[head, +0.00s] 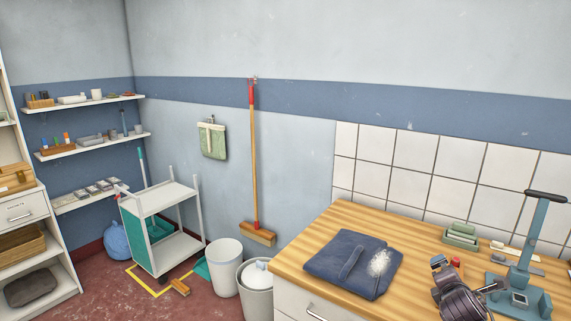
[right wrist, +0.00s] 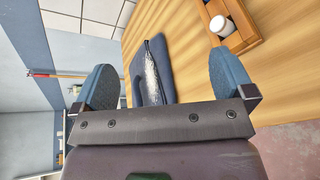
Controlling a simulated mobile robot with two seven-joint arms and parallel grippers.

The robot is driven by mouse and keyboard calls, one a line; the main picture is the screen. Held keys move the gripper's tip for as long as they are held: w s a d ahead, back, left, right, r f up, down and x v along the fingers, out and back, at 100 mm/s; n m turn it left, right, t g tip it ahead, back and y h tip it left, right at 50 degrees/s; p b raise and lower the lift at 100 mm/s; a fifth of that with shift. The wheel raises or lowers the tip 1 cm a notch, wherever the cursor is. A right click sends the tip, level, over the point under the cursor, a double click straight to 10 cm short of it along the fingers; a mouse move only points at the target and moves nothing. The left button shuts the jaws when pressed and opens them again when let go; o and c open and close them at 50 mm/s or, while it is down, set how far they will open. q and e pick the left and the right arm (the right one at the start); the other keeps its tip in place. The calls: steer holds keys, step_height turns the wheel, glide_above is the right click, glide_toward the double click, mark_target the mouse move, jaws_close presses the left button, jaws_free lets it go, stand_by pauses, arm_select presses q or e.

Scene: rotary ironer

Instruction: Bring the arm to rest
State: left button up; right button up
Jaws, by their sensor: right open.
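My right gripper (right wrist: 163,70) is open, with its two blue fingers wide apart and nothing between them. Beyond the fingers in the right wrist view, a folded navy cloth (right wrist: 139,88) with a white patch lies on the wooden worktop (right wrist: 189,45), apart from the gripper. In the head view the same cloth (head: 335,265) lies flat on the worktop (head: 315,230), left of my dark right arm at the bottom right. My left gripper is out of view.
A blue-grey lever device (head: 524,260) stands at the worktop's right. A wooden tray (right wrist: 250,35) holds a white jar (right wrist: 223,27).

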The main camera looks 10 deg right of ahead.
steer(key=s+a+f+m+t+y+b, duration=0.1)
steer(key=s+a+f+m+y, duration=0.25)
steer(key=a+m, duration=0.35)
steer(key=s+a+f+m+t+y, duration=0.1)
steer(key=s+a+f+m+y, duration=0.2)
steer(key=s+a+f+m, duration=0.25)
arm_select(q)
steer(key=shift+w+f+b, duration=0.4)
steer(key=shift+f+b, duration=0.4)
steer(key=shift+b, duration=0.15)
arm_select(e)
steer(key=s+a+f+m+g, duration=0.1)
steer(key=s+a+f+m, duration=0.2)
steer(key=s, duration=0.6)
steer(key=s+a+f+m+g, duration=0.2)
steer(key=s+a+f+m, duration=0.1)
steer(key=s+f, duration=0.5)
steer(key=shift+s+f, duration=0.2)
steer(key=shift+s, duration=0.85)
